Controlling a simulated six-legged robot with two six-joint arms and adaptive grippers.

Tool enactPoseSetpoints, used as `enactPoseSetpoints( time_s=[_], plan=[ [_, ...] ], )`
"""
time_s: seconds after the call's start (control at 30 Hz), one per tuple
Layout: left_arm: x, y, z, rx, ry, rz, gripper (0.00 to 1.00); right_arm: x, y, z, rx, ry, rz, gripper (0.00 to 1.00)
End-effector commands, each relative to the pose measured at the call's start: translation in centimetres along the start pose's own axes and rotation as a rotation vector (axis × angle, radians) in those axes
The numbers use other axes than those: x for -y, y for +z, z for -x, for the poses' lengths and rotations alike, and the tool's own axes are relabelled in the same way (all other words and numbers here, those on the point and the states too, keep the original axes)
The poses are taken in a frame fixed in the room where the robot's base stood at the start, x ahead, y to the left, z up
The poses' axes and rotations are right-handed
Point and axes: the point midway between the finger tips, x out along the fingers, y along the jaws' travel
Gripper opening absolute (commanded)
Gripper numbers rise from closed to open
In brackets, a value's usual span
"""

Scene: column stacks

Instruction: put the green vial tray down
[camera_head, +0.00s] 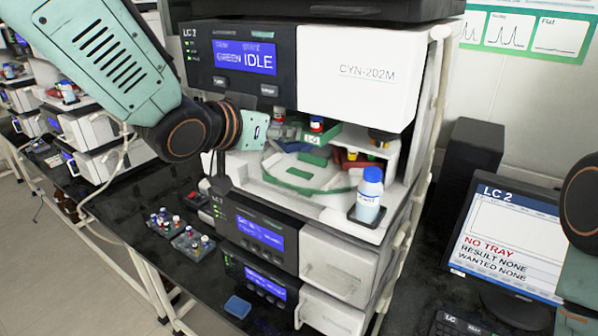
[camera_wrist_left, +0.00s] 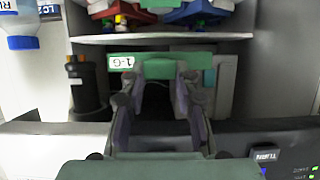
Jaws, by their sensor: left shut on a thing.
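The green vial tray (camera_head: 325,134) is inside the open bay of the LC 2 machine, with a white label and red- and blue-capped vials at it. My left gripper (camera_head: 290,132) reaches in from the left and is shut on the tray. In the left wrist view, which looks upside down, both fingers (camera_wrist_left: 159,88) close on the green tray's labelled end (camera_wrist_left: 165,66). Whether the tray's underside touches anything is hidden. A pale round carousel (camera_head: 335,185) with green markings lies below it. My right gripper is out of view; only part of the right arm shows at the right edge.
A blue-capped bottle (camera_head: 369,195) stands at the bay's front right corner. A red tray (camera_head: 357,160) sits right of the green one under a white shelf. The LC 2 monitor (camera_head: 507,240) reads "NO TRAY". Small vial racks (camera_head: 193,243) and a blue block (camera_head: 238,307) lie on the black bench.

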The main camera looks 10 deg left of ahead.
Motion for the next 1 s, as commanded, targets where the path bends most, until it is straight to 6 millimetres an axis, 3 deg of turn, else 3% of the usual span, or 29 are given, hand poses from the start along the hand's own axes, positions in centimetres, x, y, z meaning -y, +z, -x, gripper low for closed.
enactPoseSetpoints(
  time_s=[0.2, 0.6, 0.97, 1.0],
  plan=[
    [0.0, 4.1, -1.4, 0.006, 0.000, 0.003, 0.00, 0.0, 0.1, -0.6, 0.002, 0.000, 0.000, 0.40],
    [0.0, 8.1, -3.3, 0.005, 0.000, 0.002, 0.00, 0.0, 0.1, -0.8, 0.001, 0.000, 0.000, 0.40],
    [0.0, 8.5, -3.7, 0.001, 0.000, 0.000, 0.00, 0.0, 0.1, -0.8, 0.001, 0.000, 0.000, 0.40],
    [0.0, 8.6, -3.7, 0.002, 0.000, 0.000, 0.34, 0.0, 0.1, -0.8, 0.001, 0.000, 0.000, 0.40]
  ],
)
